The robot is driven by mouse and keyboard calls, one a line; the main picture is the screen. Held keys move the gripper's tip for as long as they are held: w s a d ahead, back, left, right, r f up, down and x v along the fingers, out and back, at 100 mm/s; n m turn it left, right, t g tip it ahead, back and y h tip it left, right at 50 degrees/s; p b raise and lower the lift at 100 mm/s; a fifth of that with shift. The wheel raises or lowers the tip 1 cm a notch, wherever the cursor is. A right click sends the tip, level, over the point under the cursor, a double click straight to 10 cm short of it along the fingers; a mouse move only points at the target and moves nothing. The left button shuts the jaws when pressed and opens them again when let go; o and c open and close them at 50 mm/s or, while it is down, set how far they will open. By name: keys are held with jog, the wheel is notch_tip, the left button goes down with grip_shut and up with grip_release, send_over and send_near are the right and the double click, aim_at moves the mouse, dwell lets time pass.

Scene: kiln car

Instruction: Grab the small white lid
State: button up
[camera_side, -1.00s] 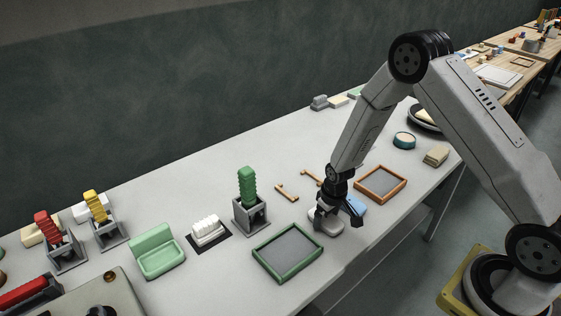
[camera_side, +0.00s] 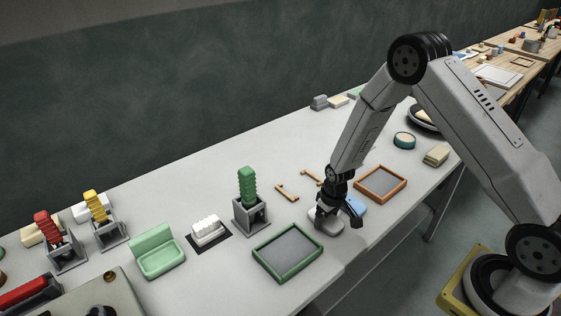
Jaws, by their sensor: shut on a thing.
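The small white lid (camera_side: 325,222) is a pale, rounded, flat piece on the light table, right of the green-framed tray. My gripper (camera_side: 338,215) points down over it with the fingers around its upper part. The gripper is shut on the lid. The fingers hide part of the lid, and I cannot tell whether it is clear of the table.
A blue piece (camera_side: 357,205) lies close behind my gripper. A green-framed tray (camera_side: 268,269) is at the left and an orange-framed tray (camera_side: 361,192) at the right. A grey holder (camera_side: 239,216) carries an upright green ribbed piece (camera_side: 247,184). The table's front edge is near.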

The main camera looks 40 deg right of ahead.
jog(key=shift+r, duration=0.15)
jog(key=shift+r, duration=0.95)
jog(key=s+r, duration=0.1)
jog(key=r, duration=0.1)
jog(key=s+r, duration=0.3)
jog(key=r, duration=0.1)
jog(key=shift+s+a+r, duration=0.2)
jog(key=shift+s+r, duration=0.05)
jog(key=shift+r, duration=0.05)
jog(key=s+r, duration=0.4)
jog(key=s, duration=0.5)
jog(key=shift+s+a+r, duration=0.15)
jog(key=shift+s+a, duration=0.05)
jog(key=shift+a, duration=0.2)
